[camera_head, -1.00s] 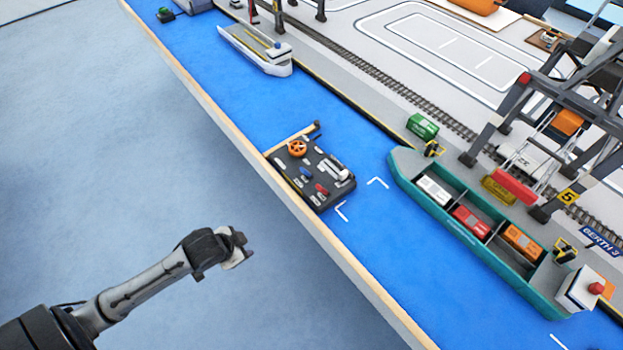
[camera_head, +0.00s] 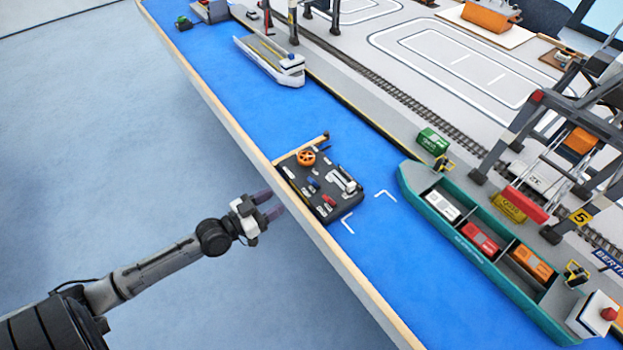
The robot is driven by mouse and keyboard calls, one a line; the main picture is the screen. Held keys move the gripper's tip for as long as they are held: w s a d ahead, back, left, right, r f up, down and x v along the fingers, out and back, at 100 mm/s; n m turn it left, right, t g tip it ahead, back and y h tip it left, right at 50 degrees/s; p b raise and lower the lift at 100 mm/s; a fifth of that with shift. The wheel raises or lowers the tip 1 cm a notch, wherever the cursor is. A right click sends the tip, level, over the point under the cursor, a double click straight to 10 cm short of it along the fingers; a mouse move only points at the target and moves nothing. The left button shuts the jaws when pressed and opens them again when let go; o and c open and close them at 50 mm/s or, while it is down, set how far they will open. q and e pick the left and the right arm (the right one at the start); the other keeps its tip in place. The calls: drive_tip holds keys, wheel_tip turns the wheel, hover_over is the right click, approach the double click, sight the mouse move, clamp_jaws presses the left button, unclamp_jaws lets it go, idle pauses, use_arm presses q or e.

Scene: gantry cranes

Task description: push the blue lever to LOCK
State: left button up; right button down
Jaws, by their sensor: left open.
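The blue lever (camera_head: 313,183) is a small blue piece on the dark control panel (camera_head: 329,214), which sits at the near edge of the blue table surface. A red lever (camera_head: 329,200) is just beside it, and an orange wheel (camera_head: 306,158) is at the panel's far left. The LOCK label is too small to read. My left gripper (camera_head: 273,205) is open and empty, its fingers pointing at the panel from off the table's near edge. It is apart from the blue lever. My right gripper is not in view.
A wooden rim (camera_head: 345,260) runs along the table's near edge. A teal ship (camera_head: 480,262) with containers lies to the right, and a grey ship (camera_head: 268,62) lies farther back. A gantry crane (camera_head: 540,130) stands at the right. Blue water surface around the panel is clear.

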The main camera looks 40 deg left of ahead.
sight(311, 180)
use_arm(q)
drive_tip(key=b+x, duration=0.1)
drive_tip(key=x, duration=1.2)
drive_tip(key=shift+b, duration=0.3)
